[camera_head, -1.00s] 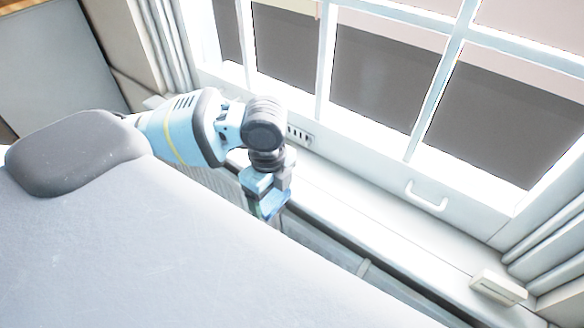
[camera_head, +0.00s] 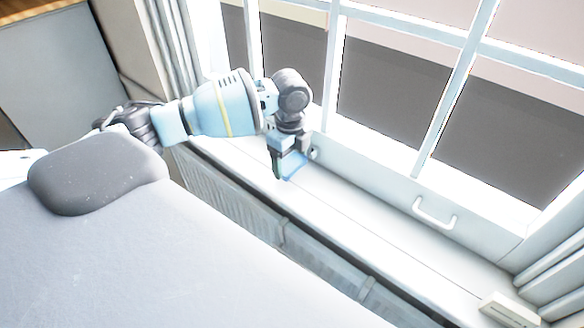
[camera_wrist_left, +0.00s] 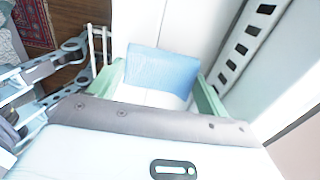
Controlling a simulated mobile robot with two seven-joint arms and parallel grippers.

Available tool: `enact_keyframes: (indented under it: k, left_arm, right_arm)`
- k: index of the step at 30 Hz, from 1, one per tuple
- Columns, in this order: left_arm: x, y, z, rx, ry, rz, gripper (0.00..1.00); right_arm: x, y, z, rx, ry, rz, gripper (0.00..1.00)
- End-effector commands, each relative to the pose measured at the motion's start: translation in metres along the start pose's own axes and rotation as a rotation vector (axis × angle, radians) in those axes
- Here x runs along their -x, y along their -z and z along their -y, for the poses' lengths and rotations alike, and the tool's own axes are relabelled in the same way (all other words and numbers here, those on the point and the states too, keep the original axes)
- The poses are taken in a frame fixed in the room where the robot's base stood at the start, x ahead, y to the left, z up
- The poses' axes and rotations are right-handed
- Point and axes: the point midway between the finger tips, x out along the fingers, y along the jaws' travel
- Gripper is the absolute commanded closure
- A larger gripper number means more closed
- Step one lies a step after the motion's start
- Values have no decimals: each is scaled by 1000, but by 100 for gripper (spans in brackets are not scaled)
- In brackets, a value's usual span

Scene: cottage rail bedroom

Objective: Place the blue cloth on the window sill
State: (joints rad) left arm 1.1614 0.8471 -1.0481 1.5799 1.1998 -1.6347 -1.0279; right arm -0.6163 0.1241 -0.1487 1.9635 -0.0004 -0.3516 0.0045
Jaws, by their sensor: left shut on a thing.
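My left gripper (camera_head: 281,170) is shut on the blue cloth (camera_head: 293,164), which shows as a small blue patch at the fingers. In the left wrist view the blue cloth (camera_wrist_left: 162,70) spans the gap between the two green fingers of the left gripper (camera_wrist_left: 160,88). The white window sill (camera_head: 365,220) runs below the window from the middle to the lower right. The gripper and cloth appear over the sill's left part. I cannot tell whether the cloth touches it. The sill also shows behind the cloth in the wrist view (camera_wrist_left: 192,25). My right gripper is not in view.
A small white box (camera_head: 508,309) stands at the sill's right end by the curtain. A white handle (camera_head: 435,213) sticks out from the window frame. A radiator (camera_head: 325,262) is under the sill's front edge. The sill between gripper and box is clear. A red rug (camera_wrist_left: 33,22) lies on the floor.

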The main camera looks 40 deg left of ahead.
Motion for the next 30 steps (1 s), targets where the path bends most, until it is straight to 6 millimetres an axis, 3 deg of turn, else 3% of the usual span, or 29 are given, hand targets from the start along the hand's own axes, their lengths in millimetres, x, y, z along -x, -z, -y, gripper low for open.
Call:
enact_keyframes:
  k: [6, 15, 26, 27, 30]
  left_arm:
    - [-2, 0, 1, -1, 1, 0, 45]
    - [-34, 0, 0, -1, 2, -1, 45]
    - [-38, 0, 0, 0, 0, -1, 45]
    - [-38, 0, 0, 0, 1, -1, 20]
    - [-38, 0, 0, 0, 1, -1, 7]
  right_arm:
    - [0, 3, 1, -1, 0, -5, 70]
    - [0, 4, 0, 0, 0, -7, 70]
    - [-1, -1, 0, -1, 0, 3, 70]
    - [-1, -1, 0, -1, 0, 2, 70]
    - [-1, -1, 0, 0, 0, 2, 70]
